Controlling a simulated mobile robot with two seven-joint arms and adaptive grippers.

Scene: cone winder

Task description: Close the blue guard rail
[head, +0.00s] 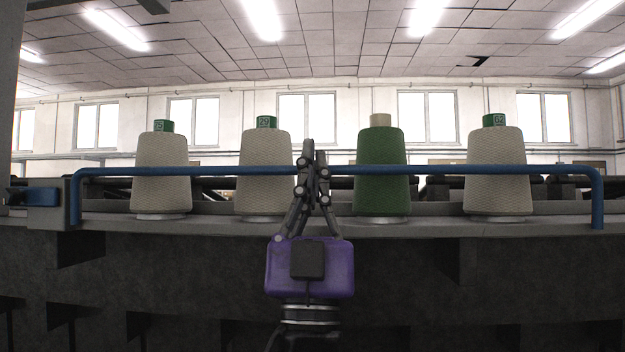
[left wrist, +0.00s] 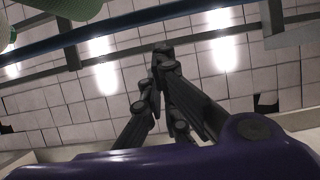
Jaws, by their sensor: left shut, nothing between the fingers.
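The blue guard rail (head: 450,170) runs level across the front of the cones in the head view. Its ends bend down at the far left and far right. In the left wrist view the rail (left wrist: 90,30) is a dark blue bar crossing the upper left. My left gripper (head: 311,150) points up at the middle of the rail, in front of it, and hides a short part of it. Its fingers are shut with nothing between them; they also show in the left wrist view (left wrist: 164,58). Whether they touch the rail I cannot tell. My right gripper is not in view.
Behind the rail stand a green cone (head: 381,170) and pale cones at left (head: 161,170), centre (head: 264,160) and right (head: 498,165). A grey ledge (head: 440,227) runs beneath them. A blue-and-grey block (head: 40,197) sits by the rail's left end.

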